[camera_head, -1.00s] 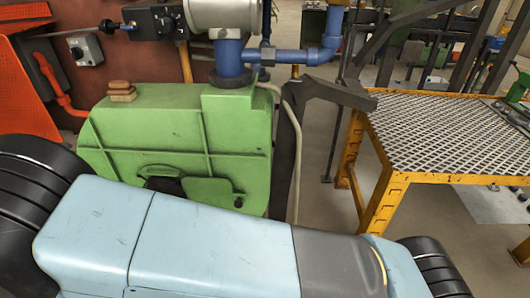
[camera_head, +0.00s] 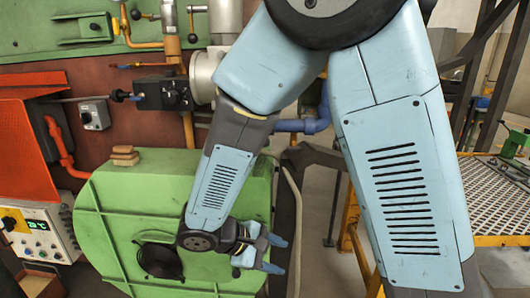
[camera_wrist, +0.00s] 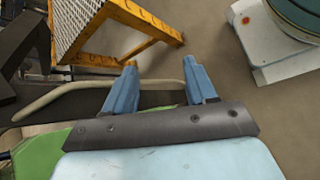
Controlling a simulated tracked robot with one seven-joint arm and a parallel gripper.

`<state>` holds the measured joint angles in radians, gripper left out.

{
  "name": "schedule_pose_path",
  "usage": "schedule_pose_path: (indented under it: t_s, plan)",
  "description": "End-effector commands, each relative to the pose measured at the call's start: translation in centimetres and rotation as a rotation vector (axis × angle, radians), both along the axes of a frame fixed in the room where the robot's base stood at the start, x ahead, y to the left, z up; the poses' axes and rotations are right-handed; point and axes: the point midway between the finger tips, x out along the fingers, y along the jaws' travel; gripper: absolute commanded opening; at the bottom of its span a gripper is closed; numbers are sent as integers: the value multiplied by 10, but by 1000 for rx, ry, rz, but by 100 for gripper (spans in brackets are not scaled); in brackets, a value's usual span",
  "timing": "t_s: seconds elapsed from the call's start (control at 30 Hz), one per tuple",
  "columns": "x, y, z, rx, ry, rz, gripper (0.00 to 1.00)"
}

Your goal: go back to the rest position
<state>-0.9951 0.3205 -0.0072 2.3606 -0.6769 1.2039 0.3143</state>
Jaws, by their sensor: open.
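My gripper (camera_head: 274,254) shows in the head view in front of the lower right part of the green machine housing (camera_head: 115,200). My arm is folded, with its upper links filling the right half of the head view. In the wrist view my gripper's two blue fingers (camera_wrist: 157,85) are spread apart with nothing between them. Beyond them lie bare floor and a pale hose (camera_wrist: 60,100). My arm hides part of the housing and the blue pipe (camera_head: 310,126).
A yellow-framed mesh table (camera_head: 490,195) stands at the right, its leg also near the fingers in the wrist view. A control box with a display (camera_head: 42,228) and an orange hood (camera_head: 30,140) are at the left. Small bricks (camera_head: 124,155) lie on the housing.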

Motion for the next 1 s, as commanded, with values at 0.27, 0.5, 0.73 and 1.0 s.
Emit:
schedule_pose_path:
  t_s: [0.27,0.5,0.73,1.0]
  plan:
    - [10,-48,47,224,-28,-234,56]
    - [10,-86,83,417,-84,-410,56]
    - [5,-120,118,601,-169,-558,56]
    - [-9,-156,157,811,-310,-702,56]
